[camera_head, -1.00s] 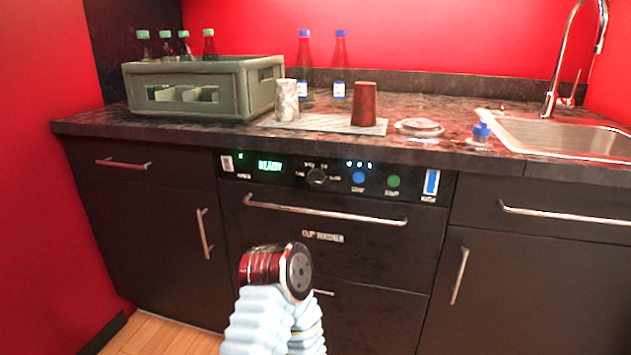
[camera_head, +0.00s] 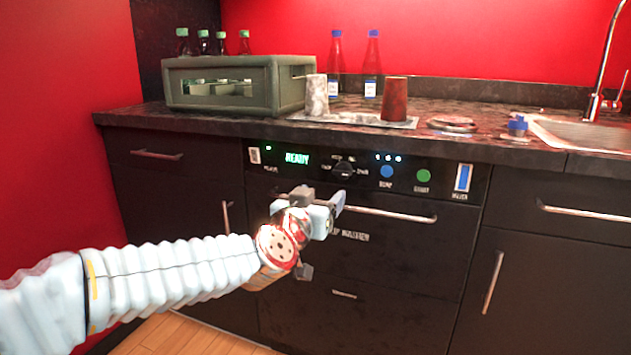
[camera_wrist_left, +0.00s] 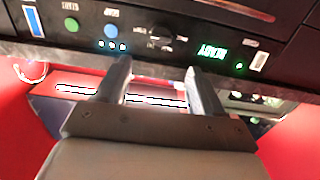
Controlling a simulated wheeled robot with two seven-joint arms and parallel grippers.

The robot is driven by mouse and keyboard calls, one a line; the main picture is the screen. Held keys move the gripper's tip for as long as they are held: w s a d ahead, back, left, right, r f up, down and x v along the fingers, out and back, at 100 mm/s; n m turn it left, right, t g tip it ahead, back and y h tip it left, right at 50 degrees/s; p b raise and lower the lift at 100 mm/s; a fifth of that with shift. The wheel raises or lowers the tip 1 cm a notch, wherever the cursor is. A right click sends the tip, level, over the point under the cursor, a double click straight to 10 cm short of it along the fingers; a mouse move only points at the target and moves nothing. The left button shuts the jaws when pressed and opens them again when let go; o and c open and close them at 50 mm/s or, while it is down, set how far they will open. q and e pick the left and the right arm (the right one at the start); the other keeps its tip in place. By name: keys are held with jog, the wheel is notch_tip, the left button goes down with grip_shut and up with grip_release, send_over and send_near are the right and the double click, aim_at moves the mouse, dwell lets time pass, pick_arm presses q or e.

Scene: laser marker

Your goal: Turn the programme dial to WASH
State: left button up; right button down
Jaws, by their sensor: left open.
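The programme dial (camera_head: 343,170) is a small dark round knob on the black control panel (camera_head: 425,160) of the cup washer, with small white labels around it. The labels are too small to read. The green display (camera_head: 297,159) beside it reads READY. My left gripper (camera_head: 335,203) is in front of the machine, below and slightly left of the dial, and apart from it. In the left wrist view, where the panel appears upside down, my open, empty left gripper (camera_wrist_left: 160,72) has the dial (camera_wrist_left: 160,31) beyond the gap between its fingers. My right gripper is not in view.
A washer door handle (camera_head: 390,215) runs just below the panel, close to my left gripper. A blue button (camera_head: 387,171) and a green button (camera_head: 424,176) sit right of the dial. Cups, bottles and a crate (camera_head: 220,84) stand on the counter above.

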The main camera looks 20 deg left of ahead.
aim_at(340, 172)
pick_arm(q)
jog(key=w, duration=0.4)
jog(key=w+p, duration=0.1)
jog(key=w, duration=0.8)
jog(key=shift+w+d+r, duration=0.15)
jog(key=shift+w+r, duration=0.1)
jog(key=shift+w, duration=0.05)
jog(key=shift+c, duration=0.5)
jog(key=c, duration=1)
